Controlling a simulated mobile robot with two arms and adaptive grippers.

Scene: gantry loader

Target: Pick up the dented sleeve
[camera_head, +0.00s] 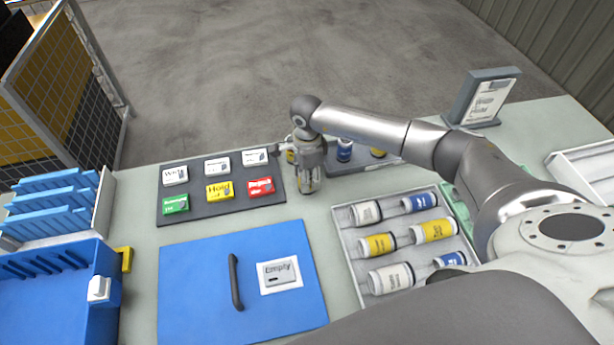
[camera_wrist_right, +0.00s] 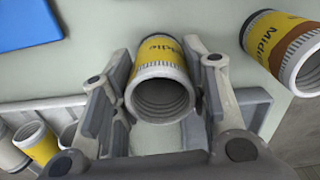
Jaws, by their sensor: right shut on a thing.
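My right gripper (camera_head: 308,185) points down at the back middle of the table, between the card board and the sleeve tray. In the right wrist view its fingers (camera_wrist_right: 160,105) are shut on a sleeve (camera_wrist_right: 160,72) with a yellow "Middle" label and a pale, open ribbed end facing the camera. I cannot make out a dent on it. Another yellow sleeve (camera_wrist_right: 283,45) with a brown band stands apart to the right in that view. A tray (camera_head: 343,250) holds several white, yellow and blue sleeves lying down. My left gripper is not in view.
A dark board (camera_head: 238,192) with coloured cards lies left of the gripper. A dark strip (camera_head: 364,159) with sleeves is behind it. A blue panel (camera_head: 200,290) with a handle and "Empty" card lies in front. A blue crate (camera_head: 60,270) is at left. A sign (camera_head: 485,97) stands back right.

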